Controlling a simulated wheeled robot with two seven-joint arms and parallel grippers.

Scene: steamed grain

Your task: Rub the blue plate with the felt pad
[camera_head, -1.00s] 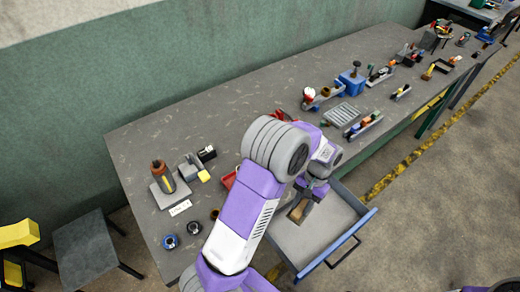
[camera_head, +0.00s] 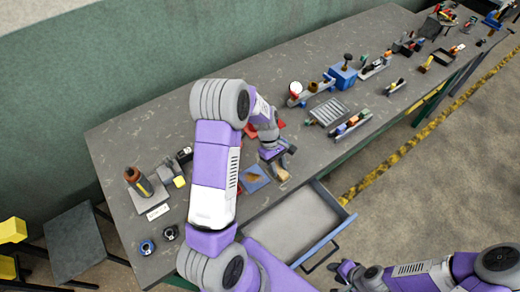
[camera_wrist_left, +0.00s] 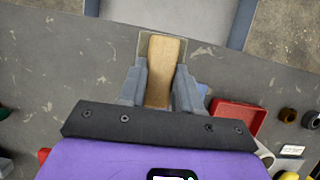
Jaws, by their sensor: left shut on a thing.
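The felt pad (camera_head: 283,174) has a pale wooden grip. My left gripper (camera_head: 276,160) is shut on it above the bench's front edge. In the left wrist view the wooden grip (camera_wrist_left: 164,70) sits between the two fingers (camera_wrist_left: 160,88), with a thin edge of its base showing at the far end. The blue plate (camera_head: 246,186) lies on the bench just left of the pad, with a brown patch (camera_head: 257,177) on it. The pad appears apart from the plate; its height is hard to judge. My right gripper (camera_head: 346,274) is at the lower right, too small to read its jaws.
An open, empty-looking drawer (camera_head: 296,228) juts from the bench below my left gripper. A red tray (camera_wrist_left: 238,116) shows in the left wrist view, partly hidden in the head view. A bottle (camera_head: 137,182) stands at left; a slatted grey rack (camera_head: 329,112) lies to the right.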

